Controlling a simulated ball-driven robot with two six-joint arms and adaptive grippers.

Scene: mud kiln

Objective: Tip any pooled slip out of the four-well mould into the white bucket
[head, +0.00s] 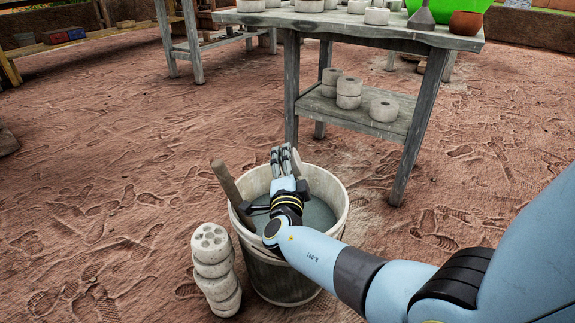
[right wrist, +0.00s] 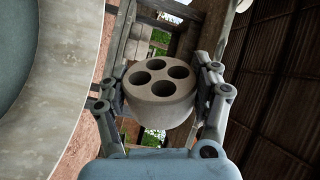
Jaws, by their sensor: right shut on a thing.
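The white bucket (head: 335,186) stands on the ground with grey slip (head: 320,215) inside. A brown wooden handle (head: 226,181) leans out over its left rim. My right gripper (head: 284,153) is over the bucket, at its far rim. In the right wrist view, this gripper (right wrist: 160,78) is shut on the round grey four-well mould (right wrist: 168,111). The wells face that camera and look dark; I cannot tell whether slip is in them. In the head view the mould is mostly hidden by the gripper. The bucket wall (right wrist: 62,100) fills the wrist view's left side. My left gripper is not in view.
A stack of grey moulds (head: 215,268) stands on the ground close to the bucket's left. A wooden table (head: 360,30) behind carries moulds and a green bowl (head: 460,12), with more moulds on its lower shelf (head: 395,122). The trodden ground at left is free.

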